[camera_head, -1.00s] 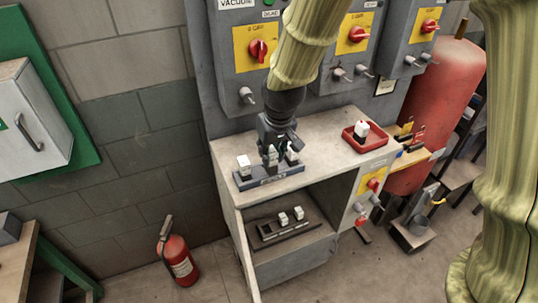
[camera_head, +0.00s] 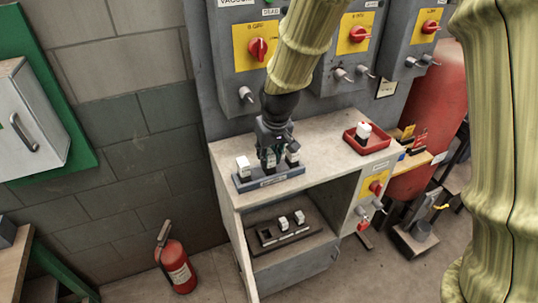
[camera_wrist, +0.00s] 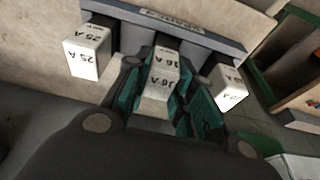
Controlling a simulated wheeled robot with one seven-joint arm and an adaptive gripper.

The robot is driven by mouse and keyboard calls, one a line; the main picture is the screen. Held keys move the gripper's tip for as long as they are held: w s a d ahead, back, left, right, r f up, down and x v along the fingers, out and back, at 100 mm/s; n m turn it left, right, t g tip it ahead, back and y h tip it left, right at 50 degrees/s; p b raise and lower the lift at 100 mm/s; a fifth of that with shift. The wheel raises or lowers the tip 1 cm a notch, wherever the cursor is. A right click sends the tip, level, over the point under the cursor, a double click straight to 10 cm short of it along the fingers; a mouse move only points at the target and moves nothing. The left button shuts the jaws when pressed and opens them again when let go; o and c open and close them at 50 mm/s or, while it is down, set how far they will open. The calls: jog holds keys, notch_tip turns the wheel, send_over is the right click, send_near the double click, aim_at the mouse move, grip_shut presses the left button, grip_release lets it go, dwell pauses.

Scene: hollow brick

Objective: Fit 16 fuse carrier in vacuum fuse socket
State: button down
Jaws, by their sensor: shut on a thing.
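The 16 A fuse carrier (camera_wrist: 160,84) is a white block in the middle of a grey holder (camera_wrist: 200,37), label facing the wrist camera. My gripper (camera_head: 272,150) is shut on it, with a teal-lined finger on each side in the wrist view. The carrier sits at the holder, and I cannot tell whether it is lifted at all. A white 25 A carrier (camera_wrist: 88,50) stands to its left and another white carrier (camera_wrist: 230,86) to its right, its label hard to read. I cannot tell for sure which part is the vacuum socket.
The holder stands on a pale bench (camera_head: 318,142). A dark block (camera_head: 262,239) with two white pieces and openings lies on the shelf below. A red tray (camera_head: 352,143) with a white piece is at the bench's right. Switch boxes (camera_head: 258,48) line the wall behind.

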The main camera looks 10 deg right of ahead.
jog(key=shift+f, duration=0.2)
jog(key=c, duration=1.2)
grip_release()
jog(key=shift+f, duration=0.1)
jog(key=shift+b, duration=0.4)
jog(key=p+v, duration=0.5)
jog(key=v, duration=0.6)
jog(key=shift+p, duration=0.4)
jog(key=shift+s+f, duration=0.1)
jog(key=shift+s, duration=0.05)
